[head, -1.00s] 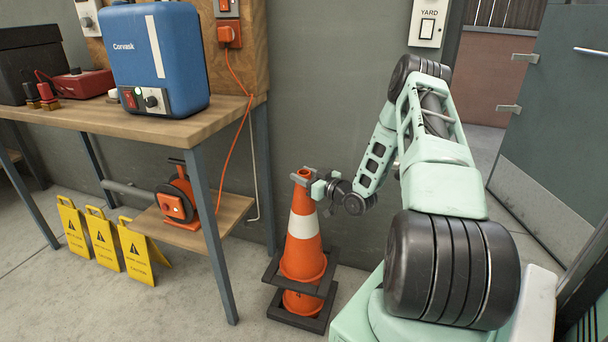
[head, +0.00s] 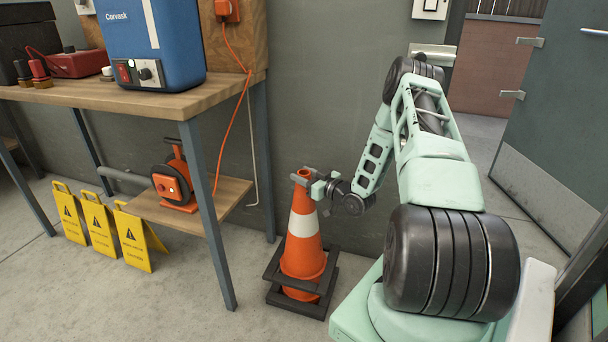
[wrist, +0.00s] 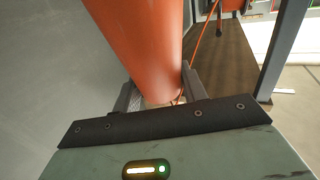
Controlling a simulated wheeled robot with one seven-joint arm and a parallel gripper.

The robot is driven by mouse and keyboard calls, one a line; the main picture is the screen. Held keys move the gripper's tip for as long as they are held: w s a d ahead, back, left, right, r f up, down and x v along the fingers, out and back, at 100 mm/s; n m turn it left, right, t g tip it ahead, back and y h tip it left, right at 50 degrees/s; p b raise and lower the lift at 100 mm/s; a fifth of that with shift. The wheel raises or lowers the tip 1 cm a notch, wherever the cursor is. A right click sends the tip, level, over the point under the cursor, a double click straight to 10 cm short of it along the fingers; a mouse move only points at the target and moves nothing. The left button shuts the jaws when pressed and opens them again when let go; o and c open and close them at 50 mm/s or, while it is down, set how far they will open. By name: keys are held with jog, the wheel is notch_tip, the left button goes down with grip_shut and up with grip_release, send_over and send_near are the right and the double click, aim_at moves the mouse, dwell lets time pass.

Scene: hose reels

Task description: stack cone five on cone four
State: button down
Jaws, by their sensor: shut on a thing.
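The upper orange cone (head: 303,257) with a white band stands over another cone on the floor by the wall. Its dark square base sits just above and slightly askew to the lower cone's dark base (head: 300,308). The lower cone's body is almost wholly hidden inside it. My gripper (head: 306,180) is shut on the upper cone near its top. In the wrist view the orange cone (wrist: 140,45) rises between the fingers of my gripper (wrist: 160,92). I cannot tell which number either cone bears.
A wooden workbench (head: 170,103) with a blue Corvask box (head: 150,45) stands left of the cones. An orange reel (head: 175,180) sits on its lower shelf (head: 220,198). Several yellow caution signs (head: 100,228) stand on the floor farther left. A grey door (head: 555,130) is at right.

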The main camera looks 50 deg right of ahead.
aim_at(312, 206)
jog(key=shift+f+b, duration=3.5)
jog(key=shift+f, duration=1.7)
jog(key=c, duration=0.7)
grip_release()
jog(key=shift+f, duration=0.1)
jog(key=shift+f, duration=0.1)
jog(key=shift+s, duration=0.1)
jog(key=shift+s, duration=0.25)
jog(key=s+p, duration=0.3)
jog(key=s, duration=1.3)
jog(key=shift+s+p, duration=0.35)
jog(key=shift+p, duration=0.05)
